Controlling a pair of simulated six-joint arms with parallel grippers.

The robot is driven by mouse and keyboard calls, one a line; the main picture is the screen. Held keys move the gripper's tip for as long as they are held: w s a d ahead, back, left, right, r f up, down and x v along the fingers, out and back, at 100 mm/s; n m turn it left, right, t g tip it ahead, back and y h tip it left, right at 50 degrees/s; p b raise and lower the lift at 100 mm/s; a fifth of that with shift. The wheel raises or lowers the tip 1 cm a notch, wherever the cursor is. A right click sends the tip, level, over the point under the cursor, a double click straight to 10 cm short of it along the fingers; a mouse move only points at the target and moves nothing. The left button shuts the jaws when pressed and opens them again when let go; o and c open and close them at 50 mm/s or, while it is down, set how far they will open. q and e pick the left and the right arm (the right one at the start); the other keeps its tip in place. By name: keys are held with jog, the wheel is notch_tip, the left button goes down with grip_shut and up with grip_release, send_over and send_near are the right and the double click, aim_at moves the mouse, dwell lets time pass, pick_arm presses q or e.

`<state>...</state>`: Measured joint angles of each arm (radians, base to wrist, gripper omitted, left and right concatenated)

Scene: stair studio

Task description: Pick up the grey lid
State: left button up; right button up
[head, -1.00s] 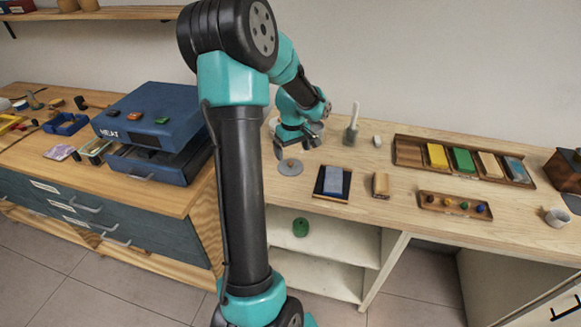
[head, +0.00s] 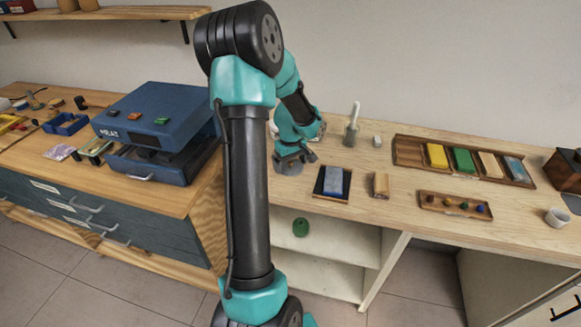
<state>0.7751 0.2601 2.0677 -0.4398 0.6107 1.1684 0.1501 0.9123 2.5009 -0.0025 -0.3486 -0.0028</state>
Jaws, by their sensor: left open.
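The grey lid (head: 289,169) is a flat round disc lying on the light wooden table, at the table's left part. My left gripper (head: 290,159) is directly over it, pointing down, with its fingers open. The fingers hide the lid's top and knob, so I cannot tell whether they touch it. My right gripper does not show.
A blue block on a dark tray (head: 318,193) and a small wooden block (head: 381,185) lie right of the lid. A whitish brush-like tool (head: 352,126) stands behind. A wooden tray (head: 408,152) holds coloured blocks. A blue machine (head: 155,115) stands left.

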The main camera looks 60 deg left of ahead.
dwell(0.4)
pick_arm(q)
jog(key=c, duration=0.9)
jog(key=shift+d+f, duration=0.1)
jog(key=shift+f, duration=0.05)
jog(key=c, duration=0.8)
jog(key=shift+c, duration=0.3)
